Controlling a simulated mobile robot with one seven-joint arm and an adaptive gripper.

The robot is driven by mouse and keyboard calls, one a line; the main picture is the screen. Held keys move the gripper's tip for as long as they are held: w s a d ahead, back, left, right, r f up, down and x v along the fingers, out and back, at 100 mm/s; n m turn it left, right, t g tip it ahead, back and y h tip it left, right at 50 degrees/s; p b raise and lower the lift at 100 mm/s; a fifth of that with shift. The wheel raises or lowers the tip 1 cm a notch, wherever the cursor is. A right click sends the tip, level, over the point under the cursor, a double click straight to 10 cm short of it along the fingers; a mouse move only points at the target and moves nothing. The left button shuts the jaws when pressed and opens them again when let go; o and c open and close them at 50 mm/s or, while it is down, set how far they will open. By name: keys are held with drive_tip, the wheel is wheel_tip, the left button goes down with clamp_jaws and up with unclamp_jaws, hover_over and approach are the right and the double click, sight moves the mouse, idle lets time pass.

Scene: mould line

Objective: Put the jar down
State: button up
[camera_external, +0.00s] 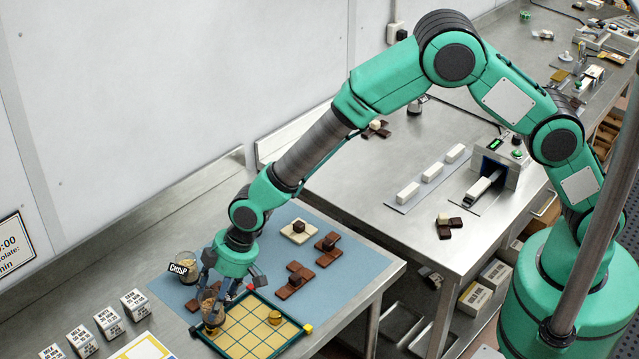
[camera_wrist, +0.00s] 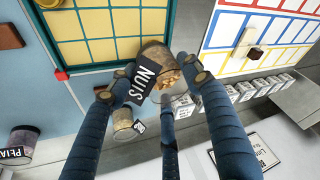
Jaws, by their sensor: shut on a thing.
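My gripper (camera_external: 213,297) is shut on a clear jar (camera_external: 212,316) with brown contents, at the left corner of the yellow-gridded tray (camera_external: 228,341). In the wrist view my gripper's fingers (camera_wrist: 160,78) clasp the jar (camera_wrist: 154,50) from both sides. Its dark label reads NUTS, and nut pieces show inside. The jar overlaps the tray's corner in both views. I cannot tell whether its base touches anything.
A jar labelled CRISP (camera_external: 187,263) stands close behind my gripper. Chocolate pieces (camera_external: 295,281) lie on the blue mat (camera_external: 345,262). Several white labelled blocks (camera_external: 107,320) stand left of the tray. A coloured grid board (camera_wrist: 285,28) lies beside it.

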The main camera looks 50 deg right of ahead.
drive_tip(key=w+a+f, duration=0.1)
drive_tip(key=w+a, duration=0.7)
drive_tip(key=shift+w+p, duration=0.4)
drive_tip(key=shift+p, duration=0.05)
drive_tip(key=shift+f, duration=0.1)
drive_tip(key=shift+f, duration=1.7)
drive_tip(key=shift+f, duration=0.1)
drive_tip(key=o, duration=1.2)
drive_tip(key=shift+s+d+r, duration=0.1)
drive_tip(key=shift+r, duration=0.35)
drive_tip(key=shift+v, duration=5.65)
